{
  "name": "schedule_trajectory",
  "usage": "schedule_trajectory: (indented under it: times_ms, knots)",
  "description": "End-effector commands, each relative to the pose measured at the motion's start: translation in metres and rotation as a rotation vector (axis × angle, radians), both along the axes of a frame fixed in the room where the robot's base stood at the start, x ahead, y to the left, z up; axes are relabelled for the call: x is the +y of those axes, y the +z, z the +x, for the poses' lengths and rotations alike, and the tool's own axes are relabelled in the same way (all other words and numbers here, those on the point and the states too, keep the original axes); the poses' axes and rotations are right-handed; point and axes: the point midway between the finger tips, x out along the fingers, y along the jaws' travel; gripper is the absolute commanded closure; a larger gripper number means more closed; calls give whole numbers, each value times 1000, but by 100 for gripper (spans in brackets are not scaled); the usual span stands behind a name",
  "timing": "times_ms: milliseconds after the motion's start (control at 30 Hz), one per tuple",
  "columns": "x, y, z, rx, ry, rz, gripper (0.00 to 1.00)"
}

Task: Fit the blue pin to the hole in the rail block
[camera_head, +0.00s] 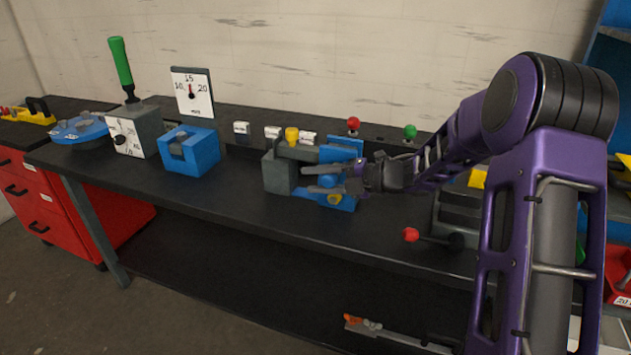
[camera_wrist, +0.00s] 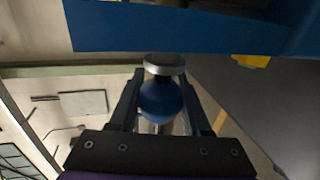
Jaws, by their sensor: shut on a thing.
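My gripper (camera_head: 309,180) reaches in from the right, in front of a grey and blue block assembly (camera_head: 278,176) on the bench. In the wrist view its fingers (camera_wrist: 162,75) are shut on the blue pin (camera_wrist: 160,100), which shows a round blue head and a pale metal disc. A broad blue surface (camera_wrist: 180,30), apparently part of the assembly, lies just beyond the disc. I cannot tell whether they touch. The hole is not visible, and I cannot tell for sure which part is the rail block. In the head view the fingers partly cover the assembly's front.
A blue block with a slot (camera_head: 190,151) and a grey dial box with a green handle (camera_head: 120,62) stand left on the dark bench (camera_head: 225,195). A yellow knob (camera_head: 292,135) tops the assembly. A red-knobbed lever (camera_head: 411,234) is at the front right. Bench front left of my gripper is clear.

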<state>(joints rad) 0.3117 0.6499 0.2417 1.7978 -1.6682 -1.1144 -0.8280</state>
Motion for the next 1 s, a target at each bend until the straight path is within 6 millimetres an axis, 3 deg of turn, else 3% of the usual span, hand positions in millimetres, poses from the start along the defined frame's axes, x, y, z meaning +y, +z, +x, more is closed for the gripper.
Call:
schedule_trajectory:
  times_ms: [700, 733, 900, 1000]
  knots:
    - [-6, 1, 17, -1, 0, 1, 100]
    - [-6, 1, 17, -1, 0, 1, 49]
    - [-6, 0, 16, 0, 0, 1, 18]
    - [-6, 0, 16, 0, 0, 1, 17]
